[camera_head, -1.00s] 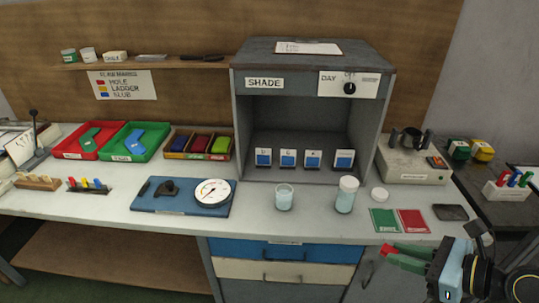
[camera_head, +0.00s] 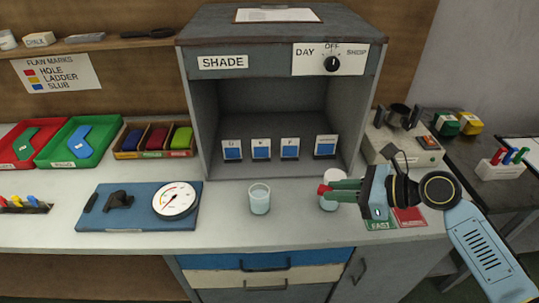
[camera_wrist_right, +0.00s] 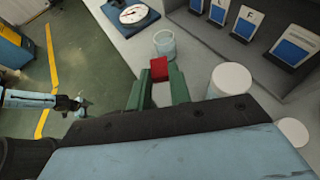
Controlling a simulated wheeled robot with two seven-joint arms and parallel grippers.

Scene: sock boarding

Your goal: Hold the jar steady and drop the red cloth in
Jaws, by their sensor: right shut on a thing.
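The open glass jar (camera_head: 260,199) stands upright on the bench in front of the shade cabinet; it also shows in the right wrist view (camera_wrist_right: 164,43). My right gripper (camera_head: 327,190) is shut on the red cloth (camera_wrist_right: 159,69), a small red block shape between the green fingertips. It is to the right of the open jar and apart from it. A white-lidded jar (camera_wrist_right: 230,80) stands close by, partly hidden by my right gripper in the head view. What looks like my left gripper (camera_wrist_right: 80,104) shows small over the floor, away from the jar.
The shade cabinet (camera_head: 190,62) stands behind, with several cards inside. A blue board (camera_head: 138,218) with a dial gauge lies left of the open jar. A loose white lid (camera_wrist_right: 293,131) lies beside the lidded jar. Green and red cards (camera_head: 409,217) lie under my right arm.

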